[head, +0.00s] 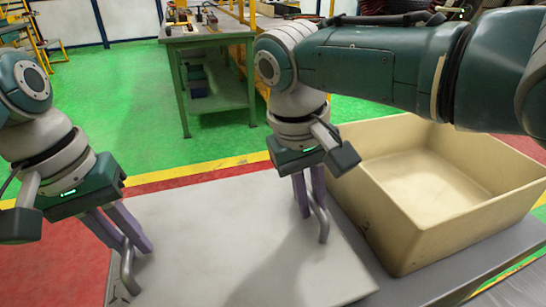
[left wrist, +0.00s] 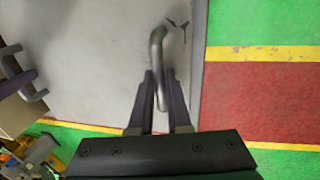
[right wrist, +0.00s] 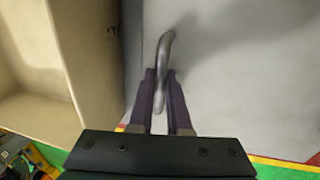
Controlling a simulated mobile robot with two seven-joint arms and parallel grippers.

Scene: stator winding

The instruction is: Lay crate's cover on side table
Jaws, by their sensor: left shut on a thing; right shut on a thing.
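The crate's cover (head: 225,235) is a flat light grey panel with a bent metal handle near each end. It lies level to the left of the open beige crate (head: 400,235). My left gripper (head: 128,243) is shut on the left handle (left wrist: 158,48), beside a small dark mark on the cover. My right gripper (head: 314,205) is shut on the right handle (right wrist: 163,50), near the crate-side edge. I cannot tell whether the cover touches a surface below; it hides what is under it.
The crate is empty and stands on a grey table top (head: 445,285). A green workbench (head: 215,40) with tools stands at the back. The green floor (head: 120,100) between is clear, with red and yellow bands near the cover.

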